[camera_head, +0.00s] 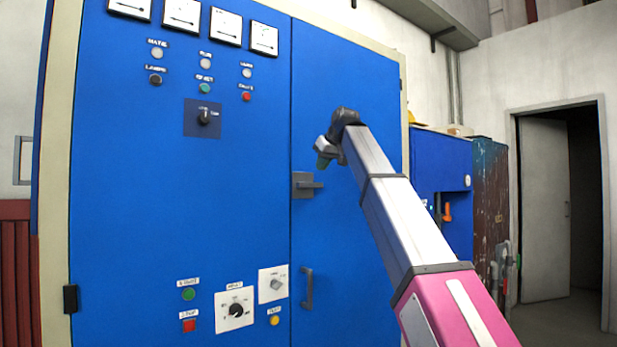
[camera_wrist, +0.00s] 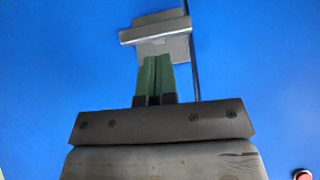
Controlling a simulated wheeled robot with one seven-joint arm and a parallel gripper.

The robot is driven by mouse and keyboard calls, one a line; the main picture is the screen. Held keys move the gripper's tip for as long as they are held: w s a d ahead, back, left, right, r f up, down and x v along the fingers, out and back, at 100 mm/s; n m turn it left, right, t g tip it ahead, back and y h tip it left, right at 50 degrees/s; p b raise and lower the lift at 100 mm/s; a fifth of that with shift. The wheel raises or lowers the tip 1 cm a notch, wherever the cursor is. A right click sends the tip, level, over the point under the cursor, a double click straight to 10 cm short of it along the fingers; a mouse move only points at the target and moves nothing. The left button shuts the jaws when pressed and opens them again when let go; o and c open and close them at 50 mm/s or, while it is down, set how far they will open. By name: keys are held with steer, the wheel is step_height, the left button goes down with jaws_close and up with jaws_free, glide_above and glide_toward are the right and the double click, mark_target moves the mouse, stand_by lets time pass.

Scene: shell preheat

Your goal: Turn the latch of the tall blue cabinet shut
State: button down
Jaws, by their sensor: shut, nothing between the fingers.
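The tall blue cabinet (camera_head: 348,75) fills much of the head view, and both its door panels look flush along the vertical seam. Its latch (camera_head: 303,186) is a grey plate at the seam with a lever lying about horizontal, pointing right. In the wrist view the latch plate (camera_wrist: 172,50) is at the top centre, with the lever bar crossing it. My gripper (camera_head: 322,160) is just above the latch in the head view. In the wrist view the green fingers (camera_wrist: 156,65) are together and empty, tips close to the lever. I cannot tell whether they touch it.
A fixed door handle (camera_head: 307,288) is below the latch. Knobs, buttons and gauges (camera_head: 228,27) cover the left panel. A lower blue cabinet (camera_head: 440,160) and an open doorway (camera_head: 560,200) are to the right. A red button (camera_wrist: 303,175) shows at the wrist view's corner.

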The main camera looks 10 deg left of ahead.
step_height(320, 180, up, 7)
steer(key=s+a, duration=0.1)
steer(key=s, duration=0.1)
steer(key=shift+s+r+n+y, duration=0.2)
steer(key=shift+n+y, duration=0.1)
glide_above(308, 185)
steer(key=s, duration=0.2)
step_height(308, 185, down, 7)
steer(key=shift+s+a+f, duration=0.1)
steer(key=shift+f, duration=0.95)
steer(key=shift+s+a+f, duration=0.1)
steer(key=shift+f, duration=0.9)
